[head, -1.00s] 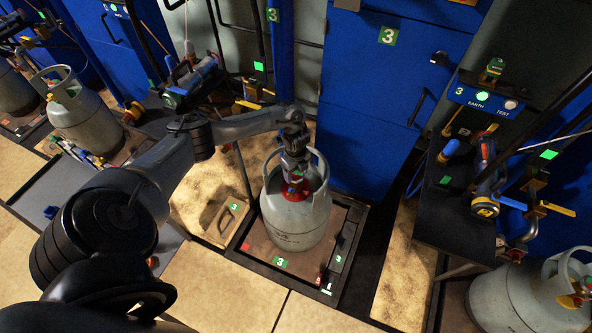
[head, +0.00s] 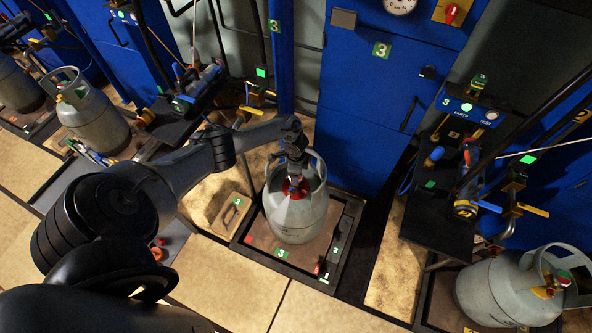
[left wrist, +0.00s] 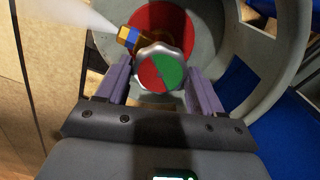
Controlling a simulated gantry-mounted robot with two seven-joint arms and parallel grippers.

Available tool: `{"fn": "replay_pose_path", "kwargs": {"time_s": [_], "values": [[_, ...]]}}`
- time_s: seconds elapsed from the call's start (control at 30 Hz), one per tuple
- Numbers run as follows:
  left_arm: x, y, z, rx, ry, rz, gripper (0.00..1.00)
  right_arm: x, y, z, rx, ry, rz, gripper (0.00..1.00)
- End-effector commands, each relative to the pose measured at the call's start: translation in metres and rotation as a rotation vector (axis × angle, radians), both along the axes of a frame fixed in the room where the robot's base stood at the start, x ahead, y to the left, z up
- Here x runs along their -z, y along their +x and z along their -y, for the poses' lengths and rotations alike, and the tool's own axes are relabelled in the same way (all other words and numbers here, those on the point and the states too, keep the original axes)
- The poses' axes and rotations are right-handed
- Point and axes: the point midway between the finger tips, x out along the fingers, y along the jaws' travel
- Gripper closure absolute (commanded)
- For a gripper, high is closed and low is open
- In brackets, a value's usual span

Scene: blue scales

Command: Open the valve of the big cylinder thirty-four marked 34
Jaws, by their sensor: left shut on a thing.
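A big grey cylinder (head: 297,222) stands upright on the scale marked 3 in the middle of the head view. I cannot read a 34 on it. My left gripper (head: 293,182) points down inside its collar ring, over the red top. In the left wrist view, the round valve handwheel (left wrist: 162,69), half red and half green with a silver rim, sits between the two purple fingers, and the left gripper is shut on it. A brass outlet (left wrist: 129,37) with a blue band lies beside the handwheel. A whitish plume (left wrist: 85,14) extends from it. My right gripper is not in view.
Blue cabinets (head: 372,120) stand behind the scale. A dark bench (head: 440,190) with tools is on the right. Other grey cylinders stand at the left (head: 95,120) and lower right (head: 500,290). Pale floor panels (head: 330,312) in front are clear.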

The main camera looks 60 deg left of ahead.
Motion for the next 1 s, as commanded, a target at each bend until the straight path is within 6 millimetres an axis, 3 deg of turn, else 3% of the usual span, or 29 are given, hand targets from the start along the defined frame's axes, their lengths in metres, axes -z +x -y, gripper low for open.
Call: {"fn": "replay_pose_path", "kwargs": {"time_s": [0.73, 0.77, 0.9, 1.0], "values": [[-0.001, 0.0013, 0.0005, -0.09, -0.002, 0.002, 0.64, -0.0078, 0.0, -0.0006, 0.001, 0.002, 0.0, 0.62], [-0.001, 0.0013, 0.0005, -0.09, -0.002, 0.002, 0.3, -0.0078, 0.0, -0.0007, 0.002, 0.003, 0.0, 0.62], [-0.0008, 0.001, 0.0004, -0.09, -0.001, 0.002, 0.09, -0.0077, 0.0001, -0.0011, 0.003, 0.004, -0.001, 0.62], [-0.0006, 0.0008, 0.0002, -0.09, -0.001, 0.002, 0.08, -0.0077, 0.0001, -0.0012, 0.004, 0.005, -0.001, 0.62]]}}
